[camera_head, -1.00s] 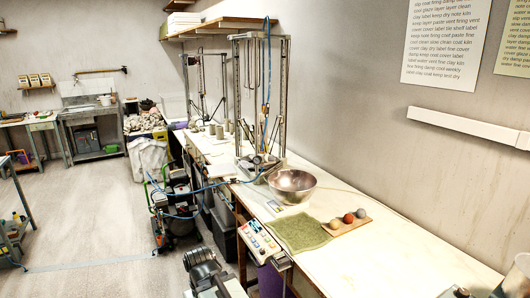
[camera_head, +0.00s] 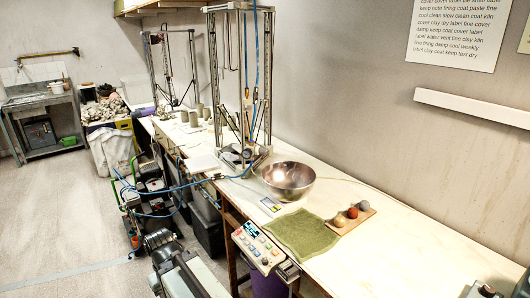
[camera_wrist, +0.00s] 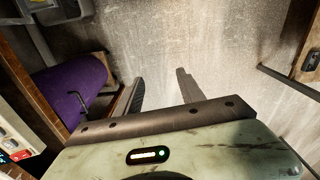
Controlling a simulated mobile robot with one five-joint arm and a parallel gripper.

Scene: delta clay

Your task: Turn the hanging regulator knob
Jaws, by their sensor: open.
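My gripper (camera_wrist: 159,78) shows in the wrist view with two dark fingers apart and nothing between them. It points over bare floor, beside the bench side and a purple cylinder. A tall metal frame (camera_head: 212,75) stands on the long bench in the head view. Thin blue hoses (camera_head: 257,52) hang inside it, with small fittings at their lower ends (camera_head: 246,92). The fittings are too small for me to tell which one is the regulator knob. No knob shows in the wrist view. My gripper's fingers are not clearly visible in the head view.
The bench (camera_head: 400,250) holds a steel bowl (camera_head: 288,181), a green cloth (camera_head: 302,235) and a board with three balls (camera_head: 349,223). A button panel (camera_head: 258,247) sits at its front edge. A purple cylinder (camera_wrist: 72,97) stands under it. Machinery with blue hoses (camera_head: 150,190) stands left; floor beyond is free.

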